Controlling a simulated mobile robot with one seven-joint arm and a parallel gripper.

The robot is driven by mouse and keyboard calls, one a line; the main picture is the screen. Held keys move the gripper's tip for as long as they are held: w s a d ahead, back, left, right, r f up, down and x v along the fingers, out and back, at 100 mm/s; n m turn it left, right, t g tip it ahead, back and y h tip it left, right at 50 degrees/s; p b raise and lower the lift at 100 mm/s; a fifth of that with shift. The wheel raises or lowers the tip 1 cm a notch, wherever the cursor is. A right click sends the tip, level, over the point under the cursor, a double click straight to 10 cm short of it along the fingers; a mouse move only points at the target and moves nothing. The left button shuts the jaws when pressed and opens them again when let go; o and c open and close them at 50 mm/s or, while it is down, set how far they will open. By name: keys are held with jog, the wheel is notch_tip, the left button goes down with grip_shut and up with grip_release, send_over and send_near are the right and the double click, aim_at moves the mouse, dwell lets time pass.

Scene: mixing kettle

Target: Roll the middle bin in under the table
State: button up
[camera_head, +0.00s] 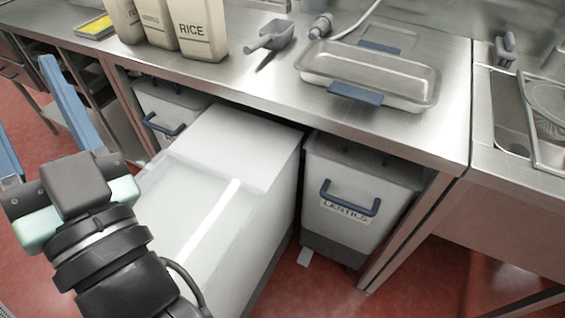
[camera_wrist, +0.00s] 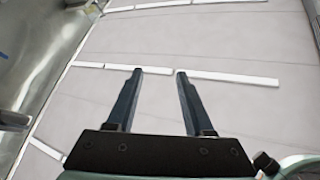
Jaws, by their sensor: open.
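The middle bin (camera_head: 265,160) is large and white. It stands pulled well out from under the steel table (camera_head: 250,90), with its back end below the table edge. Its front part has a clear, glassy top, and its front face is hidden by my arm. My gripper (camera_head: 25,98) is left of the bin, raised and pointing away to the upper left. Its two blue fingers are apart and empty. They also show spread in the wrist view (camera_wrist: 159,73), against a pale panelled surface with white strips; no bin is seen there.
A lentils bin (camera_head: 350,228) with a blue handle stands under the table to the right. Another handled bin (camera_head: 170,112) is at the left. On the table are a steel tray (camera_head: 370,75), a scoop (camera_head: 270,36) and a rice container (camera_head: 198,28). Red floor shows at front right.

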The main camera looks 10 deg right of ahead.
jog(key=s+a+f+m+g+h+b, duration=0.15)
jog(key=s+f+m+b, duration=0.45)
jog(key=f, duration=1.1)
jog(key=s+a+f+m+g+b, duration=0.1)
jog(key=s+a+f+g+b, duration=0.15)
jog(key=f+b, duration=1.05)
jog(key=s+a+f+m+g+b, duration=0.15)
jog(key=s+f+m+b, duration=0.25)
jog(key=f, duration=1.7)
jog(key=p+x, duration=0.2)
jog(key=x, duration=0.1)
jog(key=p+x, duration=0.2)
jog(key=x, duration=0.2)
jog(key=p+x, duration=0.2)
jog(key=x, duration=0.2)
jog(key=shift+s+a+r, duration=0.15)
jog(key=shift+a+r, duration=0.05)
jog(key=shift+a, duration=0.1)
jog(key=shift+w+a, duration=0.2)
jog(key=shift+w, duration=0.1)
jog(key=shift+f, duration=0.15)
jog(key=shift+w+a, duration=0.1)
jog(key=shift+w, duration=0.1)
grip_shut()
